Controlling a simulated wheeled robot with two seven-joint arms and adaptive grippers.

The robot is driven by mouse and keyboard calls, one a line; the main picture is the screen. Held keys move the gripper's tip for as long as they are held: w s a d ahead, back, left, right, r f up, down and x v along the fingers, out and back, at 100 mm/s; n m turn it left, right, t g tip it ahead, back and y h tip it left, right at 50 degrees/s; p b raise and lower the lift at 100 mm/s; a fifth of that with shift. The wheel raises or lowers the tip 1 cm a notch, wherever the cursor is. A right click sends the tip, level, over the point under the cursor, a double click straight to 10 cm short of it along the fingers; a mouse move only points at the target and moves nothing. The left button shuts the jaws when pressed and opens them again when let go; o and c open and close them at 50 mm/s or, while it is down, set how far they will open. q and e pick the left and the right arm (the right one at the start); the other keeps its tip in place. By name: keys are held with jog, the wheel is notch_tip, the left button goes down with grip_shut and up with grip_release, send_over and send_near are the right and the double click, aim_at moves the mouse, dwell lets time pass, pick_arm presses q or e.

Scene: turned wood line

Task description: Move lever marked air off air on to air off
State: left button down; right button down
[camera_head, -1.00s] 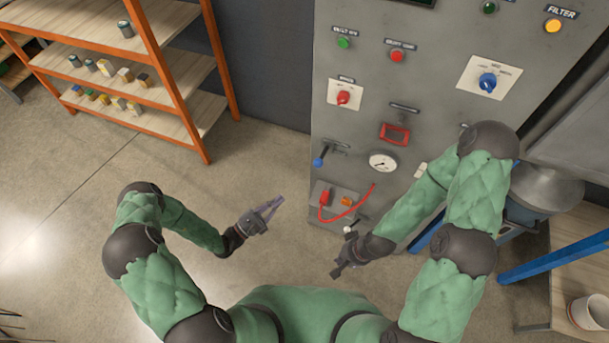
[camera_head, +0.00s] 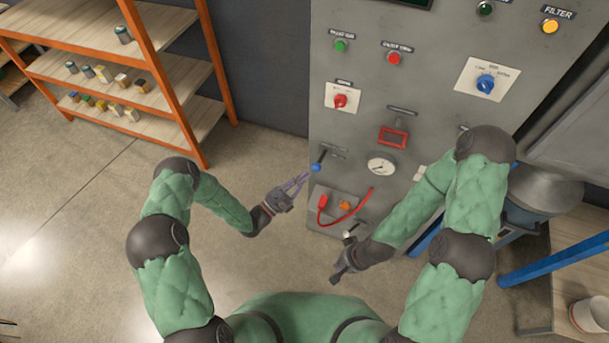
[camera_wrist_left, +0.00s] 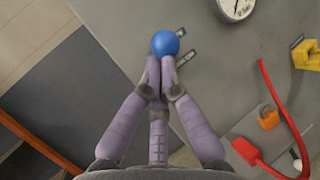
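The lever with a blue ball knob (camera_head: 316,167) is on the left edge of the grey panel. A small dark label beside it is too small to read. In the left wrist view the blue knob (camera_wrist_left: 165,43) is just beyond my fingertips.
Below the lever are a socket plate with a red cable (camera_head: 345,216) and a pale knob. A gauge (camera_head: 381,166) and a red-framed display (camera_head: 393,136) are to the right. An orange shelf (camera_head: 180,105) stands left. Open floor lies between shelf and panel.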

pick_arm(q)
jog(key=shift+w+d+r, duration=0.15)
jog(key=shift+w+d, duration=0.25)
jog(key=r+p, duration=0.2)
jog(key=p, duration=0.1)
jog(key=r+y+p, duration=0.1)
jog(key=shift+w+d+r+n, duration=0.15)
jog(key=shift+w+n, duration=0.25)
dwell(0.4)
